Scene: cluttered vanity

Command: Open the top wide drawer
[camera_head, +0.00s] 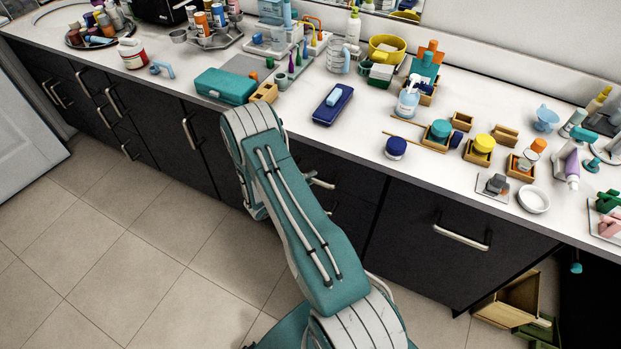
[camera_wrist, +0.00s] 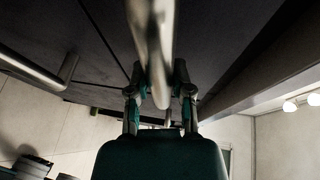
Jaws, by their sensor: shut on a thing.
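In the wrist view my gripper (camera_wrist: 160,88) has its two teal-and-grey fingers on either side of a pale bar handle (camera_wrist: 154,40) and is shut on it. The handle stands off a dark drawer front (camera_wrist: 105,30). In the head view my teal arm covers the gripper and the handle it holds. Part of a handle (camera_head: 318,183) shows just right of my arm on the dark middle drawer front (camera_head: 345,172). I see no clear gap at the middle drawers. I cannot tell for sure which drawer the held handle belongs to.
Another bar handle (camera_wrist: 50,76) is at the left in the wrist view. The white counter (camera_head: 350,120) above carries many bottles, boxes and jars. A dark front with a wide handle (camera_head: 460,237) is to the right. Tiled floor (camera_head: 150,270) is clear at left. A wooden crate (camera_head: 505,300) stands lower right.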

